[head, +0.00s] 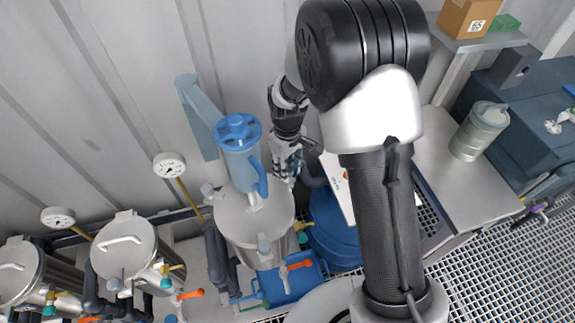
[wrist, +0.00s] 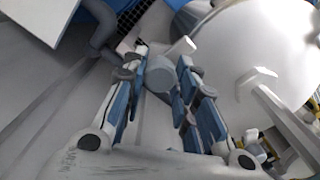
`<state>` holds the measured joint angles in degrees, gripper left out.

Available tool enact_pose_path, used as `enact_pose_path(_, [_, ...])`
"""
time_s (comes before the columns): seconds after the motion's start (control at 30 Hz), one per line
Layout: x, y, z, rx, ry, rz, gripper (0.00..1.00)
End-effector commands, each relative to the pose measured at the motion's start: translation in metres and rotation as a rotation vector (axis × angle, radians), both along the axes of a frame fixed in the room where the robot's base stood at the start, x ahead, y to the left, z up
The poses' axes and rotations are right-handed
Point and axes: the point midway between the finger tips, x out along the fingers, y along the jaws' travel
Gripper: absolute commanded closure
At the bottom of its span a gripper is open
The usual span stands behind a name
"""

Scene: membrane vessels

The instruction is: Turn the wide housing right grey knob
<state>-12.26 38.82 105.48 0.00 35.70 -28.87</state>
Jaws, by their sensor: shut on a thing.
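The wide housing (head: 237,222) is a broad, round steel vessel with a pale lid, left of my gripper in the head view. Its pale curved surface (wrist: 255,55) fills the upper right of the wrist view. The right grey knob (wrist: 161,74) is a short grey cylinder between my fingers in the wrist view. My gripper (wrist: 165,78) is shut on it, with one blue-padded finger on each side. In the head view my gripper (head: 287,172) reaches down at the vessel's right edge and hides the knob.
A blue drum (head: 333,232) stands to the right. Two smaller vessels (head: 125,245) (head: 18,272) and gauges (head: 169,165) are at left. A steel bench (head: 470,190) is at far right.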

Motion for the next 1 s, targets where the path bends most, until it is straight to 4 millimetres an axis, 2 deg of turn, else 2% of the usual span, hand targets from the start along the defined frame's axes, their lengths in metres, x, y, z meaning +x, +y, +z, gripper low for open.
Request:
enact_pose_path(0.6, [0.0003, 0.0, 0.0006, 0.0, 0.0, -0.583, 0.97])
enact_pose_path(1.0, [0.0005, 0.0, 0.0005, 0.0, -0.001, -0.874, 0.97])
